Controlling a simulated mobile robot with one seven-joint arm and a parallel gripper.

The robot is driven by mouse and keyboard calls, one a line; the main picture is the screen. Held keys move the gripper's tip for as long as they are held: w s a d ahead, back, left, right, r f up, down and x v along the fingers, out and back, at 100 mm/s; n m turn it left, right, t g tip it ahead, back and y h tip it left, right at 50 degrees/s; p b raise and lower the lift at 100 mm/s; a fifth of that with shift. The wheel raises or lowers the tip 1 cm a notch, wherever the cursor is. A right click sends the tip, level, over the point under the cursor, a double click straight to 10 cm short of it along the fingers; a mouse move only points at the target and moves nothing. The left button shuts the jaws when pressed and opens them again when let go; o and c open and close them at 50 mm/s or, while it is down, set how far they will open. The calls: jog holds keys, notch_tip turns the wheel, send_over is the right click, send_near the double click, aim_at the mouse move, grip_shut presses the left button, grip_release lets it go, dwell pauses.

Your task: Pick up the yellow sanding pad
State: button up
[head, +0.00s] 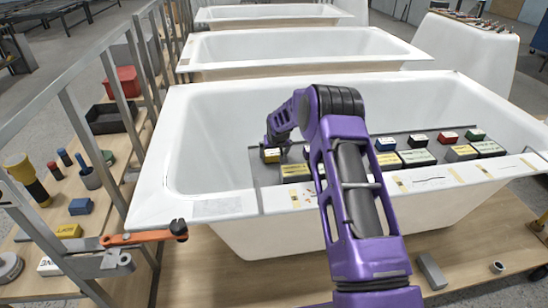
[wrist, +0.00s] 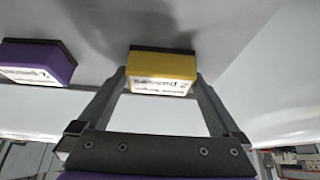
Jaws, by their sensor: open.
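The yellow sanding pad (head: 271,155) is a small block with a dark underside and a white label, at the left end of a row on the grey board inside the front bathtub. In the wrist view the yellow sanding pad (wrist: 162,66) lies between the two fingertips of my gripper (wrist: 161,76). The fingers are open, one on each side of the pad. I cannot tell whether they touch it. In the head view my gripper (head: 277,147) is low over the pad and partly hidden by my arm.
A purple pad (wrist: 36,62) lies left of the yellow one in the wrist view. Several labelled blocks (head: 417,157) stand on the board to the right. The bathtub's front rim (head: 237,205) is below my arm. A metal rail and shelf with tools are at the left.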

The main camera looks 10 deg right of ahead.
aim_at(274, 152)
jog(key=shift+c, duration=0.2)
jog(key=c, duration=1)
jog(key=shift+r, duration=0.1)
jog(key=shift+c, duration=0.2)
notch_tip(274, 152, up, 10)
jog(key=shift+f+p, duration=0.1)
jog(key=shift+p, duration=0.35)
